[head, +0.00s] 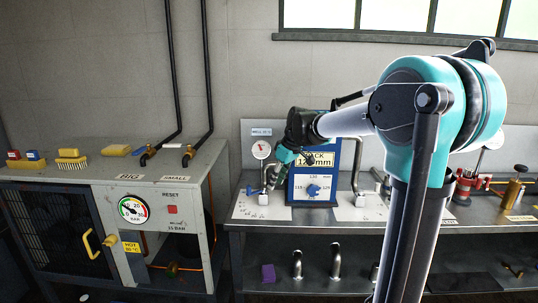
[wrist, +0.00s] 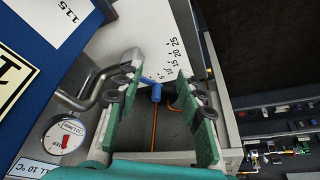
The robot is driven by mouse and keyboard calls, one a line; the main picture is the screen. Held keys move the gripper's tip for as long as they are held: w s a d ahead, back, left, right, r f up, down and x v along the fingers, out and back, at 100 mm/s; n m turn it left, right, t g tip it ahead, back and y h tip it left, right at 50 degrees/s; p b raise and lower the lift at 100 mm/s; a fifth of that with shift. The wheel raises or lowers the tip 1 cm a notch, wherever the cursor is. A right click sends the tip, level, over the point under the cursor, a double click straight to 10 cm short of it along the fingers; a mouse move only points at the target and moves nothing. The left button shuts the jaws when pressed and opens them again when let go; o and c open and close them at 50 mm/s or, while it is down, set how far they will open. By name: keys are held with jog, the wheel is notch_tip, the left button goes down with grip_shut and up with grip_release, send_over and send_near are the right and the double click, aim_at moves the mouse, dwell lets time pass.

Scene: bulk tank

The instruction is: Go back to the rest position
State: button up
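My gripper (head: 279,168) is at the left end of the right-hand bench, in front of the left edge of the blue panel (head: 312,160). In the wrist view my gripper (wrist: 160,88) has its two green fingers spread apart. A small blue fitting with a lever (wrist: 156,93) shows between the fingers, beside a white scale plate (wrist: 150,45) marked 5 to 25. No contact with the fingers is visible, and the distance to it is hard to tell. My arm reaches from the right of the head view and hides part of the bench.
A round gauge (wrist: 66,137) and a bent metal pipe (wrist: 90,85) are close to the left finger. A steel cabinet (head: 180,180) with a pressure dial (head: 133,209) and brushes on top stands to the left. Red and brass valves (head: 466,187) stand at the right. A gap separates cabinet and bench.

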jog(key=s+d+f+m+h, duration=0.1)
jog(key=s+d+f+m, duration=0.2)
jog(key=s, duration=0.6)
jog(key=s+d+f+m+t+h, duration=0.1)
jog(key=s+d+f+m, duration=0.3)
jog(key=s+d+f, duration=0.4)
jog(key=s+d+f+m+h, duration=0.1)
jog(key=s+d+f+m, duration=0.2)
jog(key=s+d+f, duration=0.3)
jog(key=s+f, duration=0.2)
jog(key=s, duration=0.2)
jog(key=shift+d+f+m+t, duration=0.2)
jog(key=shift+f+m+t, duration=0.1)
jog(key=shift+t, duration=0.1)
